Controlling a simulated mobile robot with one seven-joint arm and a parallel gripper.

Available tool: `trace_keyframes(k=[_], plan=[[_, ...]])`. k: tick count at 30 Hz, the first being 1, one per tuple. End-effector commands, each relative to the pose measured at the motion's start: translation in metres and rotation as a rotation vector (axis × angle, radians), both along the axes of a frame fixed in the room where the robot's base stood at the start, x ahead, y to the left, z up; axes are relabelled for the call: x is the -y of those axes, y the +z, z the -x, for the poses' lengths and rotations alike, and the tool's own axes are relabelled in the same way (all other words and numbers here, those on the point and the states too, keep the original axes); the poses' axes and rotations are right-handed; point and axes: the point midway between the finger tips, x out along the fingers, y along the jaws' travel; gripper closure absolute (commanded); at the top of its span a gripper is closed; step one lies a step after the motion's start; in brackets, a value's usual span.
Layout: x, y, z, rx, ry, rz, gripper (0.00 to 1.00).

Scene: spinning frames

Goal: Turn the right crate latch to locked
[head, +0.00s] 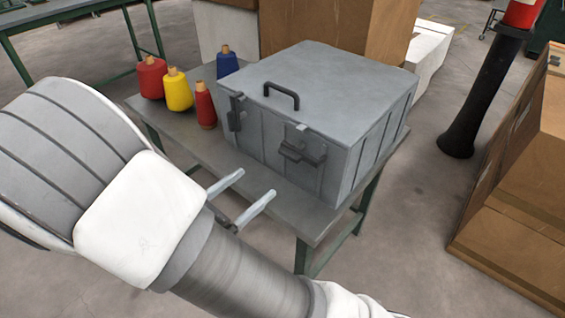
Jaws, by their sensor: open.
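A grey metal crate (335,105) with a closed lid and a dark top handle (281,95) stands on a grey table (215,150). Its front face carries two dark latches. The right crate latch (303,150) has its bar lying roughly crosswise below a light plate. The left latch (235,112) stands roughly upright, near the front left corner. My gripper (258,183) is open and empty, its two pale fingers pointing toward the crate's front. It is apart from the right latch, lower and to the left in the picture.
Several thread spools, including a yellow one (178,92), stand left of the crate. Cardboard boxes (330,30) are behind it. Another cardboard stack (525,175) and a dark post (480,90) stand at the right. Floor shows between the table and that stack.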

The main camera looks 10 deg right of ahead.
Motion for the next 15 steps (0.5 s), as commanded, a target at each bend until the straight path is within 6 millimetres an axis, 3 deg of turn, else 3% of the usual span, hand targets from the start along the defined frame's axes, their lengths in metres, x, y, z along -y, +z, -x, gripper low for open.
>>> trace_keyframes(k=[9,15], plan=[[0.057,-0.002,-0.040,0.001,-0.005,-0.002,0.00],[0.079,-0.001,-0.057,0.001,-0.002,-0.001,0.00]])
